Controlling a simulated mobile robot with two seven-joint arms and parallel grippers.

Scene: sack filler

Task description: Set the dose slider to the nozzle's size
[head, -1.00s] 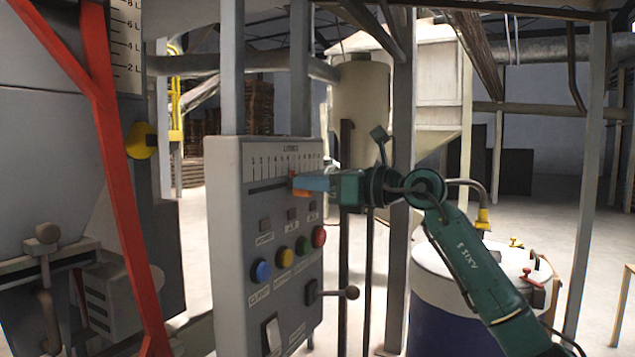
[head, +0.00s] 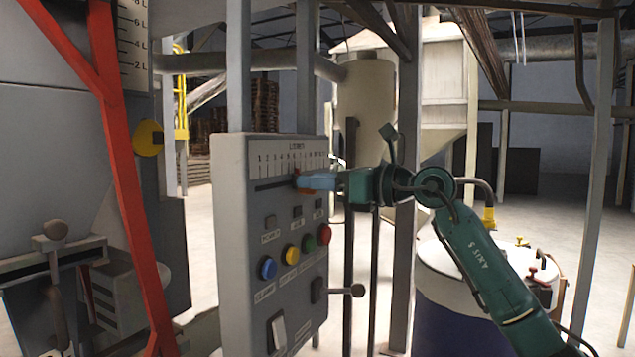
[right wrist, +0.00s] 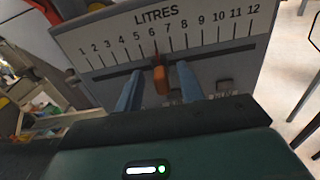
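The dose slider has an orange knob (right wrist: 161,80) in a dark slot under the LITRES scale (right wrist: 195,35), numbered 1 to 12. Its red pointer stands near the 6 mark in the right wrist view. A gap shows on the left; the knob is close to the right finger, and contact cannot be told. My left gripper is not in view. I cannot make out a nozzle size marking.
The grey control panel (head: 235,230) carries blue, yellow, green and red buttons, a white rocker switch (head: 277,333) and a ball-ended lever (head: 357,290). A red frame post (head: 125,190) stands left. A white-lidded drum (head: 450,270) stands behind my right arm.

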